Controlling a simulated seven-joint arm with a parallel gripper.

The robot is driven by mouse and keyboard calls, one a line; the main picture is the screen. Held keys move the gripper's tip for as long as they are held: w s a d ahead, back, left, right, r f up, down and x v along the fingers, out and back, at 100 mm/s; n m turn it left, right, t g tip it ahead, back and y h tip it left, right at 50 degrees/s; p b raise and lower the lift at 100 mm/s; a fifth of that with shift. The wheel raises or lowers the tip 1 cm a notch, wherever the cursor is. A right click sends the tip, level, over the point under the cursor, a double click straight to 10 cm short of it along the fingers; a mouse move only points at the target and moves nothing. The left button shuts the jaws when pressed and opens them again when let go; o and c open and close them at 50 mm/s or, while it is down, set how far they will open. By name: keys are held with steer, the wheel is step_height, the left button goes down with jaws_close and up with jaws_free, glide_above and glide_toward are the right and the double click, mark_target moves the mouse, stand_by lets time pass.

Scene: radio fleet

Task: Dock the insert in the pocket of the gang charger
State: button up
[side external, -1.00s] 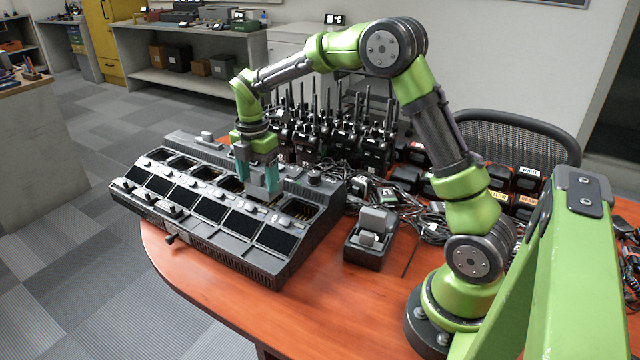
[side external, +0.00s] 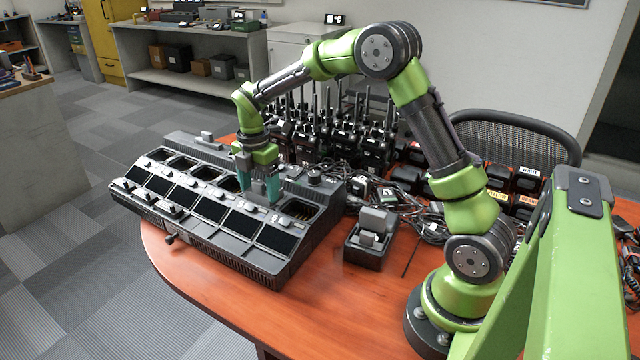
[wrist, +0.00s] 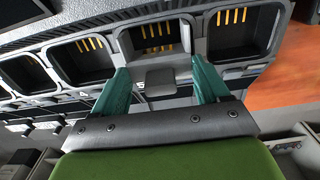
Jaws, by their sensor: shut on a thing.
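The gang charger (side external: 262,268) is a long dark grey unit on the table, with a row of pockets along its back and dark panels in front. My gripper (side external: 258,190) is over its back row, near the right end. In the wrist view, my gripper (wrist: 162,88) has its teal fingers on either side of the insert, whose grey block (wrist: 160,80) shows between them. The insert's lower part is hidden. A pocket with gold contacts (wrist: 152,34) lies just beyond the insert. I cannot tell how deep the insert sits.
An open pocket (side external: 300,208) lies at the charger's right end. A small dark box with a grey piece (side external: 370,250) stands on the table to the right. Several radios with antennas (side external: 340,140) and tangled cables (side external: 425,222) are behind. The table front (side external: 320,300) is clear.

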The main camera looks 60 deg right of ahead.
mark_target(258, 182)
steer(key=shift+f, duration=0.65)
steer(key=o, duration=1.1)
steer(key=shift+c, duration=0.2)
step_height(258, 182, up, 17)
